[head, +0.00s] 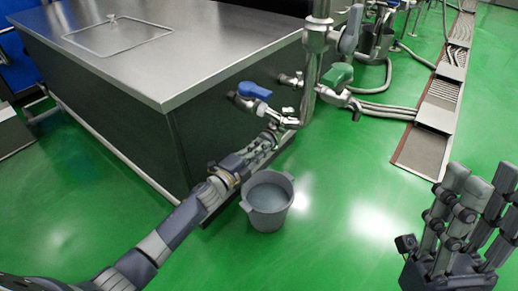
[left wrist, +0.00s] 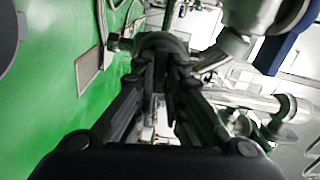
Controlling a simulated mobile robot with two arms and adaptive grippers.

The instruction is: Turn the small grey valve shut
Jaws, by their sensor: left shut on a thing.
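The small grey valve (head: 288,111) is low on the steel pipework at the corner of the steel unit, below the blue-handled valve (head: 254,91). My left gripper (head: 270,137) reaches up to it from below. In the left wrist view its fingers (left wrist: 166,72) are closed together at a grey metal part (left wrist: 158,41), seemingly the small valve. The fingers hide much of it, so I cannot tell its handle angle. My right gripper (head: 478,190) is at the lower right, fingers apart and empty.
A grey bucket (head: 268,200) of liquid stands on the green floor, just right of my left forearm. A green-handled valve (head: 337,75) and a large grey handle (head: 351,30) are on the pipework. Hoses and a floor drain (head: 424,148) lie right.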

